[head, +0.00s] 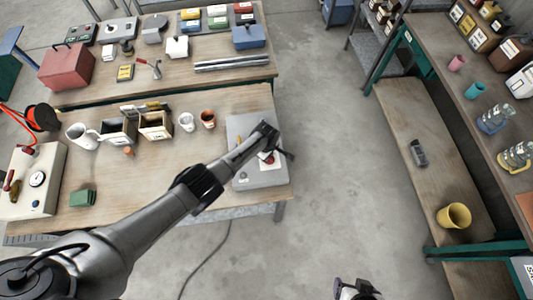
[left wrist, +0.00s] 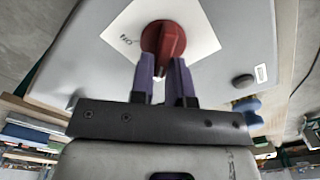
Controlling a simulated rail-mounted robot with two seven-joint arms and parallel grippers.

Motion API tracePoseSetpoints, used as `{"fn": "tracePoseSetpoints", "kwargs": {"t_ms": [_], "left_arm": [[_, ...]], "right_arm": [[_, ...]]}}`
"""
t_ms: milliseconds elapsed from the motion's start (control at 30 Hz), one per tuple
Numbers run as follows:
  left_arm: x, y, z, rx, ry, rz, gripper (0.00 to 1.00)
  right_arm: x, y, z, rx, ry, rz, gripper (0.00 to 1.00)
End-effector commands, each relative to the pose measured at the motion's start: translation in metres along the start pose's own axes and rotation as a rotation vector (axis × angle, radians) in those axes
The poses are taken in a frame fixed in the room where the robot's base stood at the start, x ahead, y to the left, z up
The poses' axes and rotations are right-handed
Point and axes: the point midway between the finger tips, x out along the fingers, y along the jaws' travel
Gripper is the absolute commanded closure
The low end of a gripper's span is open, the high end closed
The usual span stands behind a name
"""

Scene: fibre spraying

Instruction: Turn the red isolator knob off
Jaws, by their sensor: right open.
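The red isolator knob (head: 267,158) sits on a white label on a grey panel box (head: 262,181) at the right end of the near bench. In the left wrist view the knob (left wrist: 165,38) has a raised grip bar, and the label (left wrist: 205,42) carries dark lettering beside it. My left gripper (head: 272,149) is down at the knob. Its two purple fingers (left wrist: 162,72) stand close on either side of the bar, with no clear gap, and appear shut on it. My right gripper (head: 356,290) is open and empty at the bottom edge of the head view, far from the panel.
A small dark button (left wrist: 243,81) shows on the panel. Mugs (head: 187,122), small bins (head: 155,125) and a gauge box (head: 35,178) stand left on the near bench. A toolbox (head: 67,66) stands behind. Shelving (head: 410,120) lines the right; the floor between is clear.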

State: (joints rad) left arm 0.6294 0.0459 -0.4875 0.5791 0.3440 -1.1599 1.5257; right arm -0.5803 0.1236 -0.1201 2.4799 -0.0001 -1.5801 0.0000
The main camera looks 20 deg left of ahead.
Motion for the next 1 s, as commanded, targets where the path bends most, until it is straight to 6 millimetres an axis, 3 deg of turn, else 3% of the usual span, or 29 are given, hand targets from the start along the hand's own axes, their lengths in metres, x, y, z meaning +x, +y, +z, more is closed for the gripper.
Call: {"fn": "tracePoseSetpoints", "kwargs": {"t_ms": [200, 567, 1000], "left_arm": [[0.000, 0.000, 0.000, 0.001, 0.000, 0.001, 0.62], [-0.006, 0.000, 0.000, 0.002, 0.000, 0.002, 0.62], [-0.077, 0.000, 0.000, 0.002, 0.000, 0.005, 0.62]], "right_arm": [[0.000, -0.002, 0.000, 0.006, 0.001, -0.005, 0.21], [-0.004, -0.002, -0.002, 0.007, 0.001, -0.006, 0.21], [-0.027, 0.001, -0.009, -0.002, 0.000, 0.001, 0.21]]}}
